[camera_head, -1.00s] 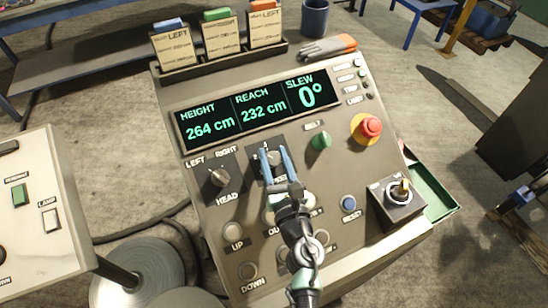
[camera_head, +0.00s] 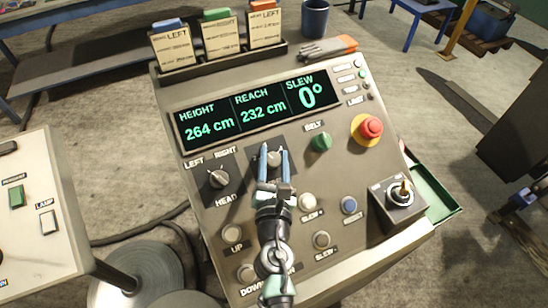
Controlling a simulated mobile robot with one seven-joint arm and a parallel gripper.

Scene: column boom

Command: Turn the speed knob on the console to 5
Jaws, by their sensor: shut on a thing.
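The console (camera_head: 345,240) stands in the middle of the view with its sloped panel facing me. The speed knob (camera_head: 274,158) is a small pale knob on a dark plate, below the display and between the head knob and the green belt knob. My gripper (camera_head: 274,154) comes up from below, with its two blue fingers on either side of the speed knob, shut on it. The fingers and wrist hide most of the plate, its scale and its label, so I cannot read the knob's setting.
The display (camera_head: 258,108) reads height 264 cm, reach 232 cm, slew 0°. Cards stand in a rack behind.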

